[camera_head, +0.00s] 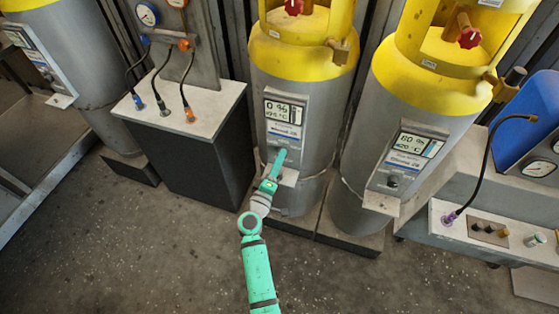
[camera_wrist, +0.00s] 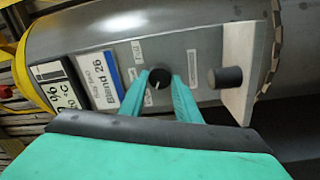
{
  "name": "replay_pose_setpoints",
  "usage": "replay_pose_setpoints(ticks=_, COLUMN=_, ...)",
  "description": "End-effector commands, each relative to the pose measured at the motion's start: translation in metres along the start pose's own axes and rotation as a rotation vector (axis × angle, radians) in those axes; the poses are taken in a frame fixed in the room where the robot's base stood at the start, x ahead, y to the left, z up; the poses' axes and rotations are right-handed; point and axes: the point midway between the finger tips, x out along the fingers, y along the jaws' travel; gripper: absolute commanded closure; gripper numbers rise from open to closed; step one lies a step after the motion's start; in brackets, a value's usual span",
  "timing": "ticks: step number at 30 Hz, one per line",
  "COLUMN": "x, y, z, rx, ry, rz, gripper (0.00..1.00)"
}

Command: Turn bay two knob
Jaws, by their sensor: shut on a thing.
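A small black knob (camera_wrist: 158,78) sits on the front panel of a grey gas cylinder with a yellow top. In the wrist view my gripper (camera_wrist: 159,80) has its two teal fingers on either side of the knob, shut on it. A pale mark shows on the knob's face. In the head view my gripper (camera_head: 280,156) reaches the panel of the middle cylinder (camera_head: 318,142), below its display (camera_head: 284,111) reading 0 %. The fingers hide the knob there.
A shelf with a black peg (camera_wrist: 226,77) juts out beside the knob. A dark cabinet (camera_head: 190,155) with hoses and gauges is to the left. The floor in front is clear.

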Motion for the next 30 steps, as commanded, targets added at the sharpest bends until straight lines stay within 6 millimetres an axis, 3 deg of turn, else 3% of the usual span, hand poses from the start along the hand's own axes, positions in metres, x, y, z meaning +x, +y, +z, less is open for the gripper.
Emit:
replay_pose_setpoints(ticks=3, x=0.002, y=0.002, z=0.001, rx=0.000, ry=-0.003, rz=0.004, gripper=0.93)
replay_pose_setpoints(ticks=4, x=0.002, y=0.002, z=0.001, rx=0.000, ry=-0.003, rz=0.004, gripper=0.68)
replay_pose_setpoints(ticks=6, x=0.002, y=0.002, z=0.001, rx=0.000, ry=-0.002, rz=0.003, gripper=0.52)
replay_pose_setpoints(ticks=19, x=-0.009, y=0.000, z=0.000, rx=0.000, ry=0.001, rz=0.000, gripper=0.52)
replay_pose_setpoints(ticks=30, x=-0.074, y=0.000, z=0.000, rx=0.001, ry=0.000, rz=0.000, gripper=0.52)
